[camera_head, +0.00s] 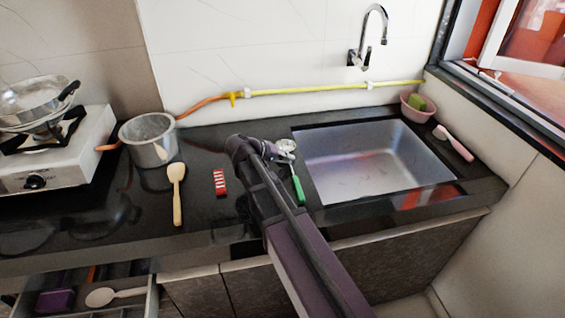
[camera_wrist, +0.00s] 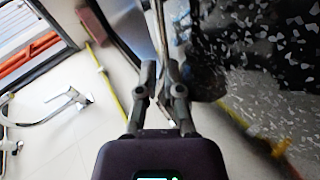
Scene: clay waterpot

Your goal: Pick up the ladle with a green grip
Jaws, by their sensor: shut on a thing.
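The ladle with a green grip (camera_head: 298,190) is at the sink's left edge in the head view, its silver bowl toward the wall. My gripper (camera_head: 283,154) reaches the ladle just below its bowl and is shut on it. My arm hides part of the ladle's left side. In the wrist view my gripper (camera_wrist: 164,75) has its fingers close together, and the ladle is hard to make out between them. I cannot tell whether the ladle is clear of the counter.
The sink (camera_head: 365,165) is right of the ladle. A yellow hose (camera_head: 310,91) runs along the wall. An open drawer (camera_head: 75,292) is at lower left.

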